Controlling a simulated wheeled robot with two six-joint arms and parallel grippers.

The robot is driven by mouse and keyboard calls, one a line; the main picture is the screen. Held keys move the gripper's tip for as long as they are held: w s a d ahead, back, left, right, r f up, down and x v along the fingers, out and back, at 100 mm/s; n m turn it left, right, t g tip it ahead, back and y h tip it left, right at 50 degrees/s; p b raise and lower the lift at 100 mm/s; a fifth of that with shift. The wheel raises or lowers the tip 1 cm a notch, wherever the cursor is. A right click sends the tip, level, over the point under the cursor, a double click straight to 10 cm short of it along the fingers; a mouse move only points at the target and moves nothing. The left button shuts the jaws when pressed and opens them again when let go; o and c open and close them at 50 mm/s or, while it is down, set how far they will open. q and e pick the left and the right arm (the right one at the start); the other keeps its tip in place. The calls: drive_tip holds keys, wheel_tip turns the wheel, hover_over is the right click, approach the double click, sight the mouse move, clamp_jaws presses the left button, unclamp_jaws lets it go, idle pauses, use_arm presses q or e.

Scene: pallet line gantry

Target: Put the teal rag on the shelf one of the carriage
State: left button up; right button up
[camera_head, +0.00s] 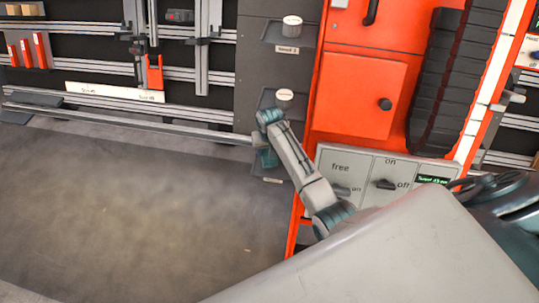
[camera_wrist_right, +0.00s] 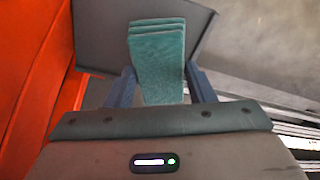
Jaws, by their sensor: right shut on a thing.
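My right gripper (camera_wrist_right: 158,88) is shut on the teal rag (camera_wrist_right: 158,65), a folded, layered cloth held upright between its two blue-grey fingers in the right wrist view. A dark grey flat panel (camera_wrist_right: 95,38) lies behind the rag; I cannot tell whether the rag touches it. In the head view my right gripper (camera_head: 266,157) is at the foot of a dark grey column (camera_head: 262,70), and the rag cannot be made out there. The column has ledges holding round white-topped pieces, one with a label too small to read surely. My left gripper is out of view.
An orange cabinet (camera_head: 355,95) stands right of the column, with a grey switch panel (camera_head: 365,165) below. A black ribbed cable chain (camera_head: 455,75) runs down its right side. Metal rails (camera_head: 80,55) cross the back left. The grey floor (camera_head: 120,210) at left is clear.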

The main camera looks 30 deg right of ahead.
wheel_tip(320, 180, down, 3)
drive_tip(key=shift+s+r, duration=0.1)
drive_tip(key=shift+s+d+f, duration=0.1)
drive_tip(key=shift+d+f, duration=0.1)
drive_tip(key=shift+f, duration=0.1)
drive_tip(key=o, duration=1)
drive_tip(key=shift+c, duration=0.2)
wheel_tip(320, 180, up, 12)
drive_tip(key=s, duration=0.1)
drive_tip(key=shift+s+a+p, duration=0.25)
drive_tip(key=shift+s+p, duration=0.1)
drive_tip(key=shift+p, duration=0.05)
